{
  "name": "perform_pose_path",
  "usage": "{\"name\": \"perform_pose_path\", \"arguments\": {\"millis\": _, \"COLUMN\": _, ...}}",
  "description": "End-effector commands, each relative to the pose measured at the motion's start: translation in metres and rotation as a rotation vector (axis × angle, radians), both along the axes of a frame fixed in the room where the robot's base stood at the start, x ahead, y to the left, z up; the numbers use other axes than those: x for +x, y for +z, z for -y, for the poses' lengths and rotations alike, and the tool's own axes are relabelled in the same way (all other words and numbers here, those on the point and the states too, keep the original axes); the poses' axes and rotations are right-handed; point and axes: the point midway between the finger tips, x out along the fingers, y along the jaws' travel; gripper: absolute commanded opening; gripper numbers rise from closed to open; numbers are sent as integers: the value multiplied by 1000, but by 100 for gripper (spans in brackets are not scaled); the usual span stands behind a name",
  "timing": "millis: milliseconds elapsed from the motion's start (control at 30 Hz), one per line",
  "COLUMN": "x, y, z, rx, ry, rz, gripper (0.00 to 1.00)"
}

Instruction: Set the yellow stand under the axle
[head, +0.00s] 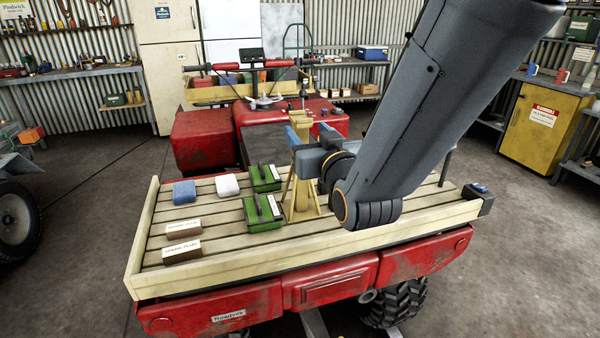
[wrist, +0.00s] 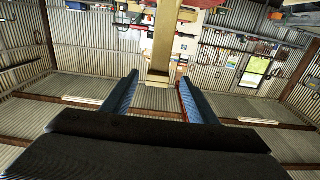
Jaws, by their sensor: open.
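The yellow stand (head: 299,195) stands upright on the slatted wooden deck at the rear of the red quad, its legs spread and its post rising. My gripper (head: 297,127) is at the upper part of the post, with its blue fingers open. In the wrist view, which looks upside down, the stand's post (wrist: 161,45) lies between and just beyond the fingertips of my gripper (wrist: 157,80). Clear gaps show on both sides of it. My arm hides part of the deck right of the stand. I cannot make out the axle in either view.
On the deck (head: 215,245) left of the stand lie two green boxes (head: 263,211), a blue block (head: 184,192), a white block (head: 228,185) and two brown labelled boxes (head: 183,252). A yellow cabinet (head: 537,128) stands at right.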

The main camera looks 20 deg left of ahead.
Motion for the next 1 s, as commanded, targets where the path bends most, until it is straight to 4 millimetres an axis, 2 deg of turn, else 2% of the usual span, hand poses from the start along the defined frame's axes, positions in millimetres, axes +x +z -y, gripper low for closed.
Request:
{"name": "perform_pose_path", "arguments": {"millis": 600, "x": 56, "y": 3, "z": -32, "rx": -2, "ry": -2, "rz": -3, "gripper": 53}}
{"name": "perform_pose_path", "arguments": {"millis": 900, "x": 61, "y": 2, "z": -34, "rx": -2, "ry": -2, "rz": -3, "gripper": 53}}
{"name": "perform_pose_path", "arguments": {"millis": 933, "x": 61, "y": 2, "z": -34, "rx": -2, "ry": -2, "rz": -3, "gripper": 51}}
{"name": "perform_pose_path", "arguments": {"millis": 1000, "x": 61, "y": 2, "z": -34, "rx": -2, "ry": -2, "rz": -3, "gripper": 40}}
